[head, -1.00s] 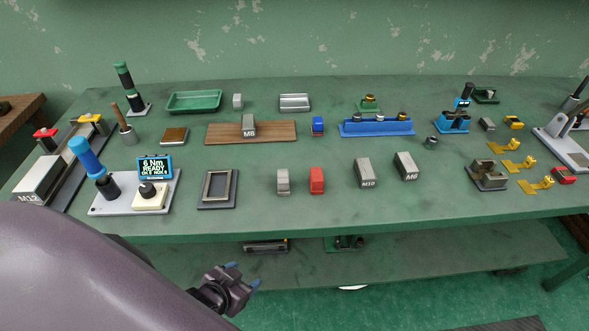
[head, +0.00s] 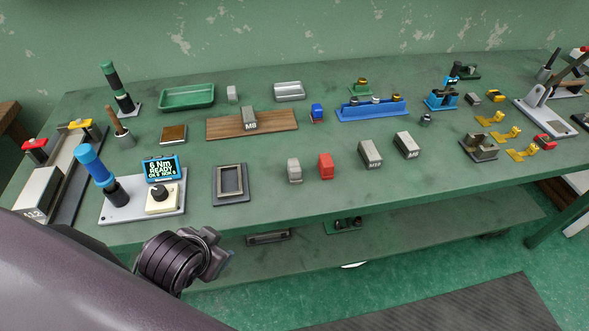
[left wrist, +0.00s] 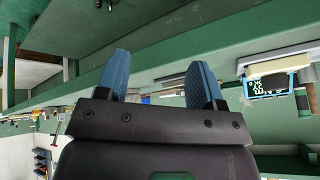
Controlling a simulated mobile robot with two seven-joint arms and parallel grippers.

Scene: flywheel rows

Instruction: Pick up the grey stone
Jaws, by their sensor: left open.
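No label marks the grey stone. A small plain grey block (head: 294,170) stands on the green bench near the front, just left of a red block (head: 326,166). Another small plain grey block (head: 232,94) stands at the back beside the green tray; I cannot tell which one is the stone. My left gripper (head: 226,262) is in front of the bench's front edge, below and left of the nearer grey block, touching nothing. In the left wrist view its two blue fingers (left wrist: 160,78) are apart and empty. My right gripper is not in view.
Grey marked blocks (head: 370,154) stand right of the red block. A dark frame (head: 230,184) and the torque display (head: 160,168) lie to its left. A wooden board (head: 275,124) is behind. The bench front edge (head: 330,209) lies between gripper and blocks; a lower shelf (head: 400,232) runs beneath.

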